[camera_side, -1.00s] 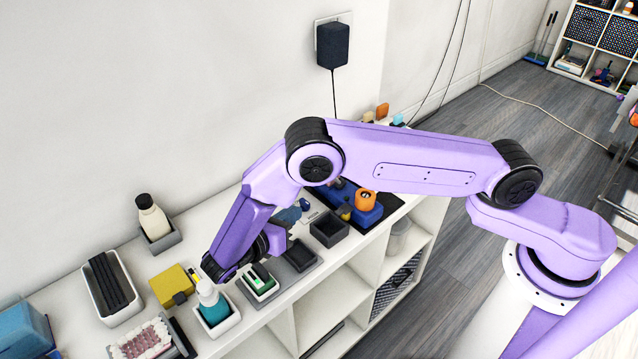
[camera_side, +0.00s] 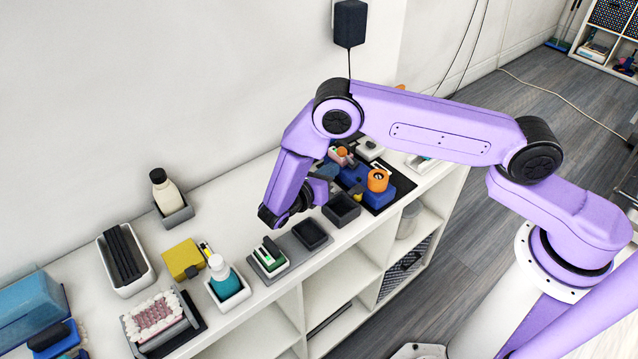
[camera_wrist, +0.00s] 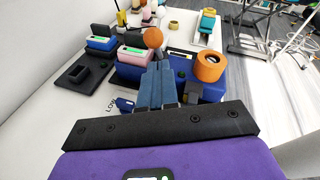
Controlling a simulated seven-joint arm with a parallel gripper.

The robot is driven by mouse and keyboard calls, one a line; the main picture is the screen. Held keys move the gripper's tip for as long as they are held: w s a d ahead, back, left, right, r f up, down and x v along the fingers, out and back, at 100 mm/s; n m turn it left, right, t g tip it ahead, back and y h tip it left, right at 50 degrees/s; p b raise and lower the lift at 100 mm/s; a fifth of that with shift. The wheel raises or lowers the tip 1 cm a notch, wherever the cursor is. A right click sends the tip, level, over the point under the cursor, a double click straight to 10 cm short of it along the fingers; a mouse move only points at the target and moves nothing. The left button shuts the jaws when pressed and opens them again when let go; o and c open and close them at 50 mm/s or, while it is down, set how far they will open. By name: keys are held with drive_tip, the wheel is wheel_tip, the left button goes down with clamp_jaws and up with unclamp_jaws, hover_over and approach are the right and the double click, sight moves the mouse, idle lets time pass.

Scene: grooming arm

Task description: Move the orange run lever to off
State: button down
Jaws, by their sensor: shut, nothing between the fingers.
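An orange round knob (camera_wrist: 153,38), which looks like the lever's end, stands just beyond my fingertips in the wrist view; the side view shows it too (camera_side: 341,151). A blue unit (camera_side: 358,179) carries an orange ring-shaped part (camera_side: 377,180), which is right of my fingers in the wrist view (camera_wrist: 208,66). My gripper (camera_wrist: 159,68) has its blue-grey fingers together and empty, pointing at the knob. I cannot tell whether they touch it. In the side view my gripper (camera_side: 327,169) is partly hidden by my arm. The lever's lower part is hidden behind the fingers.
The white shelf top (camera_side: 90,250) also holds a black tray (camera_side: 341,208), a teal pump bottle (camera_side: 223,278), a yellow box (camera_side: 183,259) and a brush holder (camera_side: 160,318).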

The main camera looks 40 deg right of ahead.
drive_tip(key=shift+w+d+r, duration=0.4)
drive_tip(key=shift+d+r, duration=0.2)
drive_tip(key=shift+d, duration=0.25)
drive_tip(key=shift+d+r+y, duration=0.25)
drive_tip(key=shift+r+y, duration=0.05)
drive_tip(key=shift+y, duration=0.1)
